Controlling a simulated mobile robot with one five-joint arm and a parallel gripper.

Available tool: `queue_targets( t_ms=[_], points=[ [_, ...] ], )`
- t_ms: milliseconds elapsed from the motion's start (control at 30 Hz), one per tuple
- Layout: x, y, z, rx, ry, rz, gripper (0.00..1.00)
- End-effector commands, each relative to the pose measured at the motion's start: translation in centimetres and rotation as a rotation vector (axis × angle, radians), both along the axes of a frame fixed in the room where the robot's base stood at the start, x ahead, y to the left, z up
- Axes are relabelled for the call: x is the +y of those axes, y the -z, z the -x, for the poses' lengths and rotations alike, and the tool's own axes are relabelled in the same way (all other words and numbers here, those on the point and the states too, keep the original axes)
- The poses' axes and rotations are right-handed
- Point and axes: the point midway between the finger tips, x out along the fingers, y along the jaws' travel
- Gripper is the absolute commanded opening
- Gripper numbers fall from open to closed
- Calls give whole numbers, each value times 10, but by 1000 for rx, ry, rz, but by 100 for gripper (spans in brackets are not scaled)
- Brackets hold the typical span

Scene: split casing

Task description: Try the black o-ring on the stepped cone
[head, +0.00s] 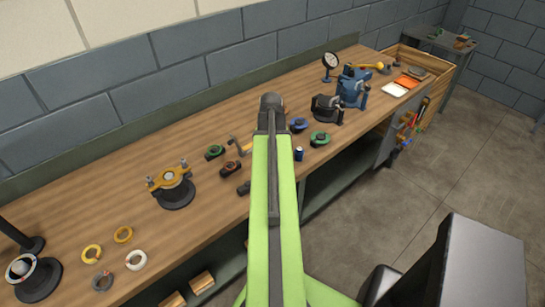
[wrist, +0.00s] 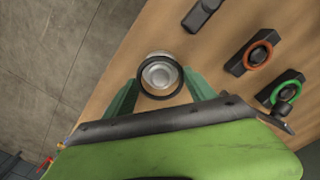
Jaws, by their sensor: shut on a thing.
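My gripper (wrist: 160,92) is shut on the black o-ring (wrist: 177,90), with a green finger on either side of it in the wrist view. A round silver piece with ring-like steps, seemingly the stepped cone (wrist: 158,73), shows through the o-ring's opening. I cannot tell whether the ring is around the cone or only above it. In the head view my arm hides the o-ring, and my gripper (head: 271,100) shows only as a dark end over the bench.
A black holder (wrist: 203,14), an orange ring on a block (wrist: 258,55) and a green ring on a block (wrist: 284,92) lie to the right. A small blue cylinder (head: 299,154) stands near the bench's front edge. A blue vise (head: 352,88) stands farther back.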

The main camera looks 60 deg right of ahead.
Motion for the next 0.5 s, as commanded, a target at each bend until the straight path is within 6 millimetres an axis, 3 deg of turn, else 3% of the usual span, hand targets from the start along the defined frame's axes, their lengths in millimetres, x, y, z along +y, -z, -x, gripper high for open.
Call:
queue_targets(
  t_ms=[500],
  points=[
    [0, 14, 1, 0, 1, 0, 0]
  ],
)
